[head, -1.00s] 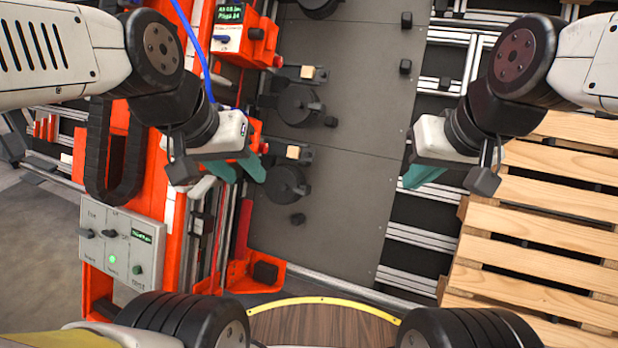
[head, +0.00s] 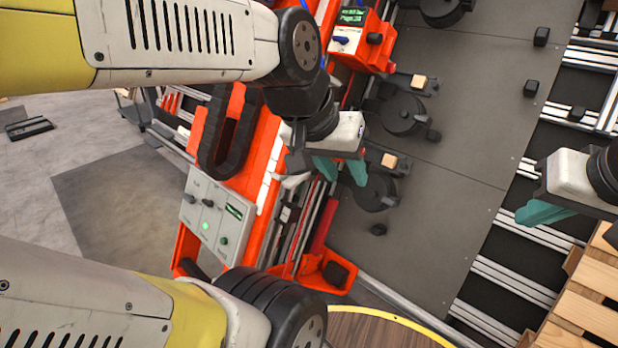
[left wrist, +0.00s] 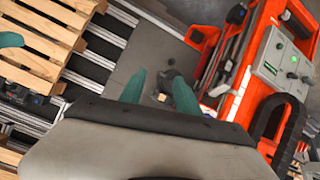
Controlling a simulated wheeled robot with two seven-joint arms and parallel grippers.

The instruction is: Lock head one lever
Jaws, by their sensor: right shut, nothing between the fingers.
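An orange head (head: 357,42) with a small green display, a blue lever (head: 343,40) and a dark knob (head: 374,39) stands at the top of the head view. I cannot read which head it is. My left gripper (head: 341,170) is open and empty, below this head and apart from its lever, beside a dark round clamp (head: 374,192) with a small wooden block. The left wrist view shows its two teal fingers (left wrist: 159,92) spread, with a wooden block (left wrist: 161,97) beyond them. My right gripper (head: 545,213) is shut and empty over the rails at the right.
A grey control box (head: 213,218) with a lit green lamp is mounted on the orange gantry, left of and below my left gripper. A second round clamp (head: 402,115) sits above. Wooden pallet slats (head: 590,310) lie at the lower right.

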